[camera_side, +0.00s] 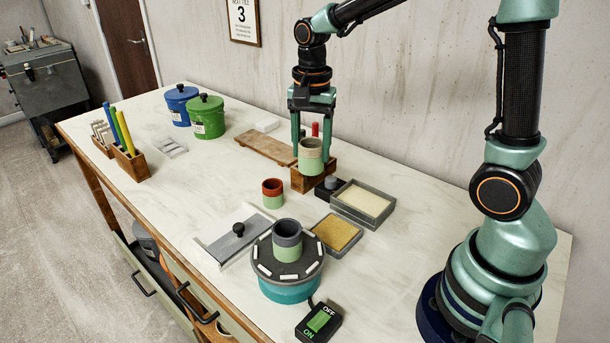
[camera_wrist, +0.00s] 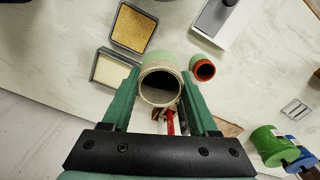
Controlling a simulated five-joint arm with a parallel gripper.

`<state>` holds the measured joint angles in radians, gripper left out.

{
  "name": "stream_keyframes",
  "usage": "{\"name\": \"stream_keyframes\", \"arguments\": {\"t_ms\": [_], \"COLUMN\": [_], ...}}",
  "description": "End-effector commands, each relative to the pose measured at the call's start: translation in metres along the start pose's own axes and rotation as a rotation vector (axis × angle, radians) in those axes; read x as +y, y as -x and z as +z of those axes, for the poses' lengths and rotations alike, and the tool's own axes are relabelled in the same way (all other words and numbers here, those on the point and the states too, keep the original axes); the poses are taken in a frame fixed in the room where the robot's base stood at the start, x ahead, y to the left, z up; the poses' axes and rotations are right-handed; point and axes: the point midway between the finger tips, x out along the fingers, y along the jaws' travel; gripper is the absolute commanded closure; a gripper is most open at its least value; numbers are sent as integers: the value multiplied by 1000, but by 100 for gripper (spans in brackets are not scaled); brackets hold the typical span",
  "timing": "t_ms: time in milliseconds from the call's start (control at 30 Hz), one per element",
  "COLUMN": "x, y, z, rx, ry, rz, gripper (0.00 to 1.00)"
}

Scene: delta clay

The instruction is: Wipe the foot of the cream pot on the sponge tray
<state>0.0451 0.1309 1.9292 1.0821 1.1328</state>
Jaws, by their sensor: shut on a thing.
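The cream pot (camera_side: 311,163), cream above and pale green below, is upright and held in the air in front of a small wooden box. My gripper (camera_side: 312,150) is shut on it, one finger on each side. In the wrist view I look into the pot's open mouth (camera_wrist: 160,82) between the fingers; its foot is hidden there. The sponge tray (camera_side: 323,246), grey with a yellow sponge, lies on the table nearer the side camera, apart from the pot. In the wrist view the sponge tray (camera_wrist: 124,47) is at upper left.
A grey tray with pale filling (camera_side: 382,217) lies beside the sponge tray. A red-and-green pot (camera_side: 272,193) stands left of it. A grey-and-green pot (camera_side: 288,242) stands on a turntable (camera_side: 290,290). Green and blue buckets (camera_side: 206,122) stand farther back.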

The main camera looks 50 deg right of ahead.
Motion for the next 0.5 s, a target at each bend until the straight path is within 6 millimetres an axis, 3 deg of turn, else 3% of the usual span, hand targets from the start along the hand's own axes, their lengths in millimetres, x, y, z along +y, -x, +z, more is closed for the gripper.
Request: {"name": "stream_keyframes", "arguments": {"t_ms": [100,300,500], "x": [24,53,65], "y": [-21,-46,-56], "z": [9,21,26], "rx": [-1,0,0], "ry": [0,0,0], "rz": [2,0,-1], "gripper": [76,76,76]}}
